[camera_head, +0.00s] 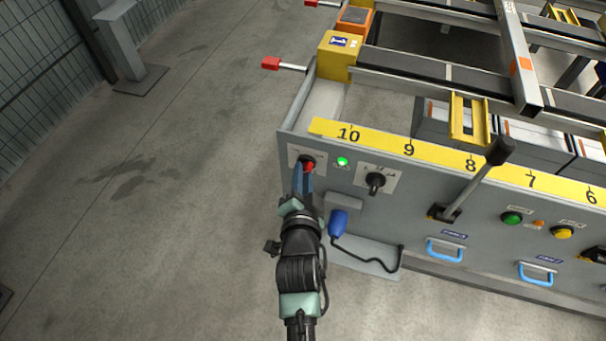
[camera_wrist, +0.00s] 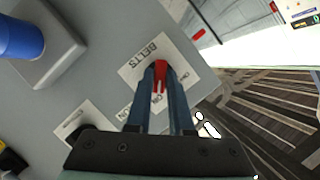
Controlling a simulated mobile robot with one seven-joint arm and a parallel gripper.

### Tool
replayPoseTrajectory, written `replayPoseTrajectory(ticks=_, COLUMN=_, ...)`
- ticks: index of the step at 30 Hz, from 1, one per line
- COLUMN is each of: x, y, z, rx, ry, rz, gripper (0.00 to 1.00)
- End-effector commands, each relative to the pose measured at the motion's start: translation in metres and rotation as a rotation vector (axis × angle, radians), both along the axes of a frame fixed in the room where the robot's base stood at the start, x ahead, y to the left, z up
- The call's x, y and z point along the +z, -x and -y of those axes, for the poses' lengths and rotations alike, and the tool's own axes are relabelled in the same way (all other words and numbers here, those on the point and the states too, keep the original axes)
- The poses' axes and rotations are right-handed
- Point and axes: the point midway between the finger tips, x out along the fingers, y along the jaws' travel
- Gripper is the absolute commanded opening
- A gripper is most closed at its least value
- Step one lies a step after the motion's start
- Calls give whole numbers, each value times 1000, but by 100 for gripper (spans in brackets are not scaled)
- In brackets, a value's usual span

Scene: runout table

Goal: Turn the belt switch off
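The belt switch is a red handle on a dark round base, on a white plate marked BELTS, at the left end of the grey panel (camera_head: 330,205). In the wrist view the red handle (camera_wrist: 161,72) lies between my two blue fingers, its lower end toward a word that looks like ON. My gripper (camera_head: 303,170) reaches the switch from the front, and its fingers (camera_wrist: 161,80) sit close on both sides of the handle with a narrow gap. In the head view the fingers partly hide the switch (camera_head: 310,167). A green lamp (camera_head: 342,161) beside it is lit.
A black rotary knob (camera_head: 375,182) sits to the right. Farther right are a black-knobbed lever (camera_head: 498,152), green (camera_head: 511,218) and yellow (camera_head: 562,232) buttons, and blue handles (camera_head: 445,249). A blue device (camera_head: 338,222) with a cord is close to my gripper's right.

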Motion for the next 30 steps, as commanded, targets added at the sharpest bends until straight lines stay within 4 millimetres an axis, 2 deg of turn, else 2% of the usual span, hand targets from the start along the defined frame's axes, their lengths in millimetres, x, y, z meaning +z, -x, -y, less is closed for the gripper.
replayPoseTrajectory(ticks=1, x=0, y=0, z=0, rx=0, ry=0, rz=0, gripper=9)
replayPoseTrajectory(ticks=3, x=0, y=0, z=0, rx=0, ry=0, rz=0, gripper=0)
replayPoseTrajectory(ticks=17, x=0, y=0, z=0, rx=-1, ry=28, rz=-8, gripper=0)
replayPoseTrajectory(ticks=23, x=1, y=0, z=0, rx=-1, ry=121, rz=-37, gripper=0)
replayPoseTrajectory(ticks=30, x=1, y=-1, z=-2, rx=-1, ry=311, rz=-100, gripper=0)
